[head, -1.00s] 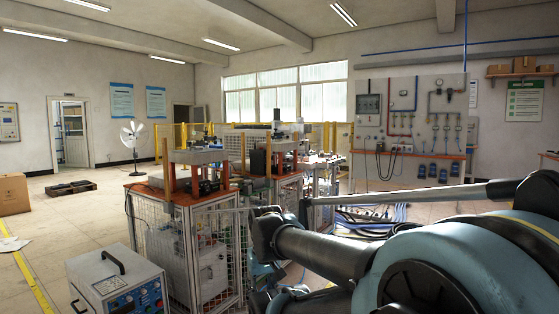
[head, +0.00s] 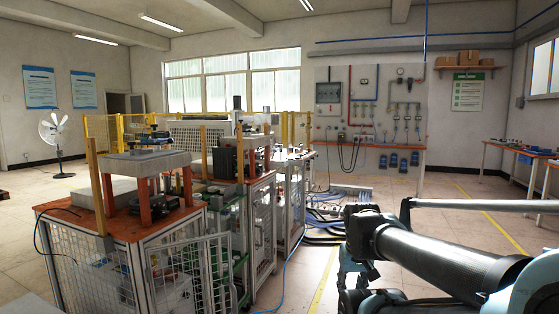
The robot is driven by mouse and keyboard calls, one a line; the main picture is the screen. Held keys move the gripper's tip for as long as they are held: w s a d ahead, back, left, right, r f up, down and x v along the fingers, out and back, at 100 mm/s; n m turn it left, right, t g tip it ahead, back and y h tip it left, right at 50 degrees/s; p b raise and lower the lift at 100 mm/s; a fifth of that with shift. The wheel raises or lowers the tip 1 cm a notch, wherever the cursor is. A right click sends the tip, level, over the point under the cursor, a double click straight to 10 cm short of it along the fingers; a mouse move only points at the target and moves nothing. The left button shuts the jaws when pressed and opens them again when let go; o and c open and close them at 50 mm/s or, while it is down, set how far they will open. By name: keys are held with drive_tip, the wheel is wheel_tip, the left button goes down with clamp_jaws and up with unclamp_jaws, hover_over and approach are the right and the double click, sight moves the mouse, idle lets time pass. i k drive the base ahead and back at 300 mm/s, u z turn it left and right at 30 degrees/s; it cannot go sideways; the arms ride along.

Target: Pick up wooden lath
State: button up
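A second, similar wooden strip (head: 240,152) stands farther back, near the middle of the row of machines. I cannot tell which one the task means. My arm reaches in from the lower right, with its dark and teal joints right of the machines and well apart from both strips. No gripper fingers can be made out.
The near workstation has an orange top (head: 65,214) and a mesh cage (head: 95,275) below. More machines stand behind it. Blue hoses (head: 322,225) lie on the floor right of the machines. A bench (head: 515,150) lines the right wall. Open floor (head: 455,215) lies between.

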sight(239, 126)
drive_tip(key=z, duration=0.1)
drive_tip(key=i, duration=1.15)
drive_tip(key=u, duration=0.35)
drive_tip(key=i, duration=0.7)
drive_tip(key=u, duration=0.35)
